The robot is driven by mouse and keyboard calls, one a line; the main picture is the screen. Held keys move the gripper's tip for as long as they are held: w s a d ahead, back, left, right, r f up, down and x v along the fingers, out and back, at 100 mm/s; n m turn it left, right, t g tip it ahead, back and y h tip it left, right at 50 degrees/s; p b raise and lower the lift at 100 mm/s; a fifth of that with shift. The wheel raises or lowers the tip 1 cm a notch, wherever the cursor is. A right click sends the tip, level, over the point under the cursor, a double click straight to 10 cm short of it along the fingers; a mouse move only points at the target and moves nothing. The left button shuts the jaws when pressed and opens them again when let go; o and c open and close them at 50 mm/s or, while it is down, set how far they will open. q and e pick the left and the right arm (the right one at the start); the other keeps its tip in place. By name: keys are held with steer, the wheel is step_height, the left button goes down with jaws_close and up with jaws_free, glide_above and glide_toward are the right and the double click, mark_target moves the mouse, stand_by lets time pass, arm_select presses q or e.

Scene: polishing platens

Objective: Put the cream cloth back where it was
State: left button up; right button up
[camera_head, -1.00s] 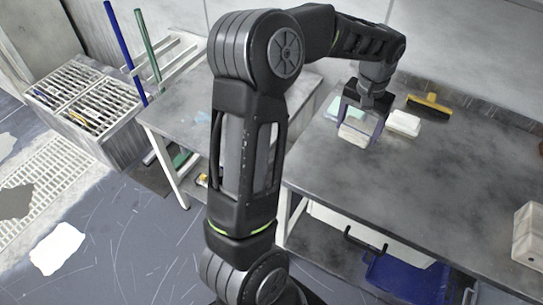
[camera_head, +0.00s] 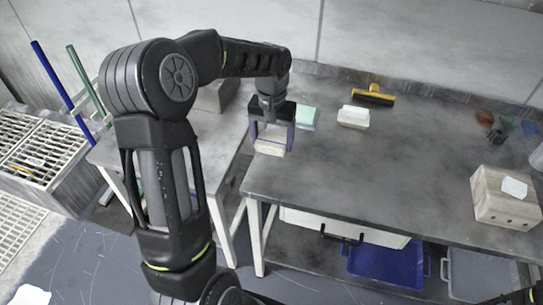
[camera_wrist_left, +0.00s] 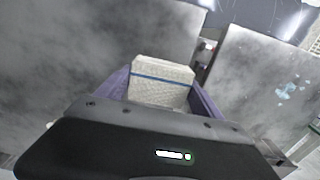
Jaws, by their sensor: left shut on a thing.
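The cream cloth (camera_head: 270,148) is a folded, block-like bundle between the fingers of my left gripper (camera_head: 272,138). In the left wrist view the cloth (camera_wrist_left: 160,82) has a woven texture and a blue stripe, and the gripper is shut on it. The gripper is over the left end of the grey worktable (camera_head: 400,185), near its edge. I cannot tell whether the cloth touches the tabletop. My right gripper is not in view.
A green pad (camera_head: 307,118), a white block (camera_head: 353,117) and a yellow-backed brush (camera_head: 374,95) lie behind and right of the gripper. A pale box (camera_head: 503,200) stands at the right. A second table (camera_head: 215,130) is left, across a gap. The table's middle is clear.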

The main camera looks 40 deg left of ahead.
mark_target(272, 163)
arm_select(q)
steer(key=shift+f, duration=1.35)
steer(key=shift+f, duration=0.1)
steer(key=shift+f, duration=1.75)
steer(key=shift+f, duration=0.2)
steer(key=o, duration=1.2)
steer(key=shift+r, duration=0.1)
step_height(272, 163, up, 12)
steer(key=shift+r, duration=0.1)
